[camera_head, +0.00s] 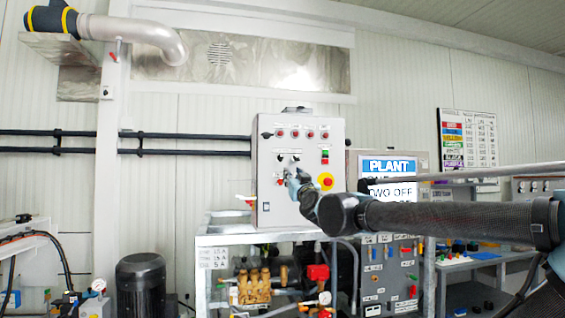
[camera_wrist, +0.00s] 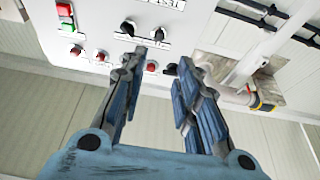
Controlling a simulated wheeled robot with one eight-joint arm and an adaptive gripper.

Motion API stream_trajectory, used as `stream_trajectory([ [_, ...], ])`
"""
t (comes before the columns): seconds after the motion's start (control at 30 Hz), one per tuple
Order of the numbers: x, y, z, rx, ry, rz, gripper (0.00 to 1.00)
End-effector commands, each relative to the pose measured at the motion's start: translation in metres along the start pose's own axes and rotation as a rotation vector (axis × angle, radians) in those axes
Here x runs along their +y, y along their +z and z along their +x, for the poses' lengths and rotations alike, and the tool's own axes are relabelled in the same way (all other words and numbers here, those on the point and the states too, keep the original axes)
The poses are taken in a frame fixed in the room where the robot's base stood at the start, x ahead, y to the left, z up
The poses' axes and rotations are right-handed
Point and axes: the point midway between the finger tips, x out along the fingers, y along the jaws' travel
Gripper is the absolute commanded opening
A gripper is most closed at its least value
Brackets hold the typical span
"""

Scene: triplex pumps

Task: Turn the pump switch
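The grey control cabinet (camera_head: 268,205) stands upright in the middle of the head view. It carries two small black rotary switches in its middle row, a left one (camera_head: 281,158) and a right one (camera_head: 296,158). In the wrist view the panel is tilted, and two black knobs (camera_wrist: 127,28) and (camera_wrist: 159,35) show just beyond my fingertips. I cannot tell which one is the pump switch. My gripper (camera_wrist: 158,66) is open and empty, its fingers apart in front of the panel. In the head view my gripper (camera_head: 291,176) covers part of the panel below the switches.
Several red indicators (camera_head: 295,133) line the cabinet's top. Red and green buttons (camera_head: 325,157) are on the right. A metal frame (camera_head: 222,241) with brass pump parts (camera_head: 252,287) stands below.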

Motion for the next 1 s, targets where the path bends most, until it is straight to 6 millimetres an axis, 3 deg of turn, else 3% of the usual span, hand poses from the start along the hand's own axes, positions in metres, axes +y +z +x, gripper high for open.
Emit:
stream_trajectory([
  [0.27, 0.001, -0.009, 0.015, 0.026, 0.014, 0.001, 0.29],
  [1.0, 0.002, -0.011, 0.113, 0.025, 0.014, 0.002, 0.29],
])
